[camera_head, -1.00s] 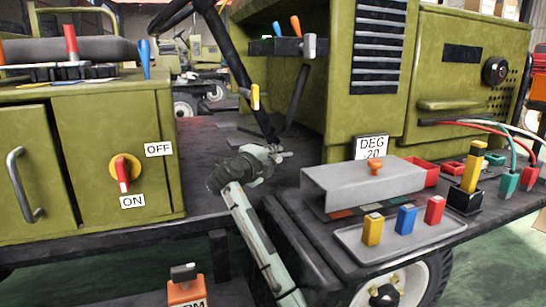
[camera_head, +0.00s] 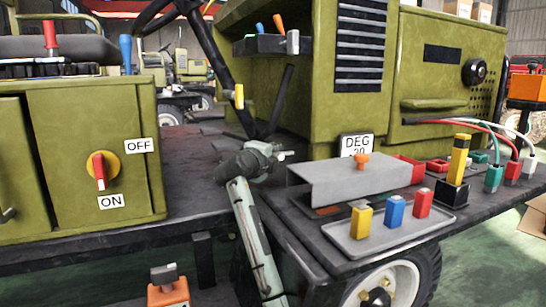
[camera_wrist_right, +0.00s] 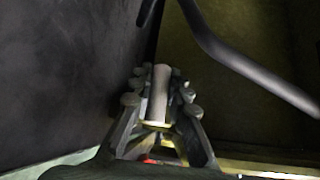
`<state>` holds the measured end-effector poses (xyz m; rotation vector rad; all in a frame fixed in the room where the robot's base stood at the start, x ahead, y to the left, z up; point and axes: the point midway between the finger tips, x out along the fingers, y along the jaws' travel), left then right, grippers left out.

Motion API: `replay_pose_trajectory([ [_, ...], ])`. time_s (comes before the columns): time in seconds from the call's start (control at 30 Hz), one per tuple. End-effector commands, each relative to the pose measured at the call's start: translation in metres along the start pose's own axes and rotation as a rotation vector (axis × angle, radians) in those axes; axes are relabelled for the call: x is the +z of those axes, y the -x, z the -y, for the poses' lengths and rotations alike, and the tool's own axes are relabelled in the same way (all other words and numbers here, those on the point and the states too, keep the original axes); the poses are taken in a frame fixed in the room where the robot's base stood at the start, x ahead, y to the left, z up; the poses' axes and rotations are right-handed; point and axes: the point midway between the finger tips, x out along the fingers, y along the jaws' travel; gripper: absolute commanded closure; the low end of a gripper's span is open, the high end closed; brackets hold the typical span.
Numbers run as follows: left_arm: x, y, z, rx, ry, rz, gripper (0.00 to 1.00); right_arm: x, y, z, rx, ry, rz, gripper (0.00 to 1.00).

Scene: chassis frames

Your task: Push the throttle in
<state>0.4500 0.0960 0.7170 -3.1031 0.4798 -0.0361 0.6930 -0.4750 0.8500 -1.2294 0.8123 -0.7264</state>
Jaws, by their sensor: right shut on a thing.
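My right gripper (camera_head: 276,153) is low in front of the green machine's body, near the foot of the black slanting bars. In the right wrist view my gripper (camera_wrist_right: 160,90) is shut on a pale grey cylinder (camera_wrist_right: 159,92), which lies lengthwise between the fingers. I cannot tell from the frames whether this cylinder is the throttle. A yellow-tipped lever (camera_head: 239,96) is on a black bar above the gripper, apart from it. A small black panel (camera_head: 262,45) higher up carries blue and orange levers and a grey knob (camera_head: 292,42). My left gripper does not show.
A green cabinet with a red OFF/ON switch (camera_head: 100,170) stands at the left. At the right, a grey cover (camera_head: 345,182), a tray (camera_head: 380,240) with coloured blocks and a yellow-black post (camera_head: 459,160) crowd the deck. A dark rod (camera_wrist_right: 235,55) crosses above the gripper in the wrist view.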

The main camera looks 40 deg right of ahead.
Motion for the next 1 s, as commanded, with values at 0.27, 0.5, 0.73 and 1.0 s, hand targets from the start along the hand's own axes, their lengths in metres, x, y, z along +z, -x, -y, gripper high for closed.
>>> replay_pose_trajectory([
  [0.27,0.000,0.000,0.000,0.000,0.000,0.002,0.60,-0.004,-0.003,0.003,-0.004,-0.001,-0.007,0.74],
  [0.5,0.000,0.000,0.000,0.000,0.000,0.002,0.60,-0.002,-0.002,0.002,-0.003,0.000,-0.005,0.62],
  [0.73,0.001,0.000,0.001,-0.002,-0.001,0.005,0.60,-0.001,0.004,0.001,-0.002,0.000,-0.002,0.62],
  [1.0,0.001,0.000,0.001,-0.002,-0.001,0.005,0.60,-0.001,0.053,0.000,-0.001,-0.003,0.000,0.62],
])
